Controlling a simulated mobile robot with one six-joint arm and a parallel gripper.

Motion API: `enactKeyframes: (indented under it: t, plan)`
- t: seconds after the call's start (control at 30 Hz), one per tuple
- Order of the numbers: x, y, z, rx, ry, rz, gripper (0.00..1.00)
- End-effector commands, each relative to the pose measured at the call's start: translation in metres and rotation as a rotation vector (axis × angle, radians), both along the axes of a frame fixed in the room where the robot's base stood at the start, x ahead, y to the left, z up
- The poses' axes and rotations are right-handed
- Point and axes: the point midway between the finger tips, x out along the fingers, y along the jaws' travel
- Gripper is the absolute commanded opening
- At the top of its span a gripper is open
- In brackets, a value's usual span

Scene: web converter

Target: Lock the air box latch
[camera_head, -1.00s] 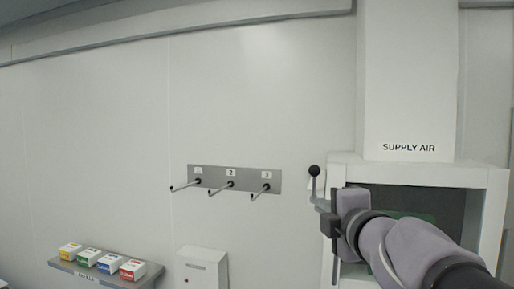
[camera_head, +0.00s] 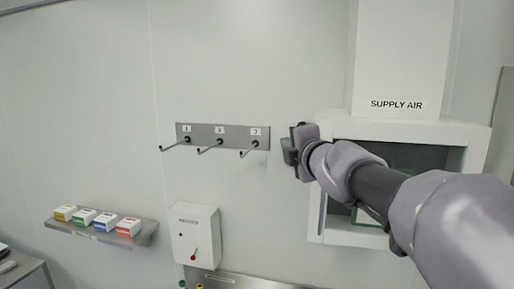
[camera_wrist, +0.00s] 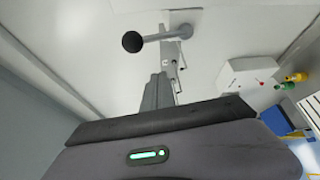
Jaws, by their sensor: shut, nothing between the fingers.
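The air box (camera_head: 395,131) is a white open-fronted box under the "SUPPLY AIR" duct, at the right of the head view. Its latch is hidden behind my gripper and arm there. In the wrist view the latch lever (camera_wrist: 160,37) shows as a grey bar with a black ball knob (camera_wrist: 132,41) on its left end. My gripper (camera_head: 287,151) is at the box's upper left edge in the head view. Its fingers (camera_wrist: 157,80) are shut and empty, pointing toward the lever just below it in the wrist view. I cannot tell whether they touch it.
A grey rack (camera_head: 223,136) with three numbered pegs is on the wall left of my gripper. A shelf (camera_head: 140,238) with several coloured boxes is at lower left. A white control box (camera_head: 195,234) with a red lever hangs below the rack. My arm crosses the air box opening.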

Motion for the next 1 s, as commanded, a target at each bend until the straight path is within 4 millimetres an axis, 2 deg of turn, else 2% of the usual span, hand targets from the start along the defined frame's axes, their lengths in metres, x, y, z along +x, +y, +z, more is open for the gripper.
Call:
enactKeyframes:
  t: [0.03,0.13,0.3,1.0]
  plan:
    - [0.008,-0.002,0.001,0.001,0.002,-0.001,0.0]
    - [0.014,-0.019,0.006,0.0,0.0,-0.004,0.0]
    - [0.02,-0.033,0.006,0.0,0.0,-0.001,0.0]
    - [0.02,-0.038,0.003,0.054,-0.018,-0.001,0.0]
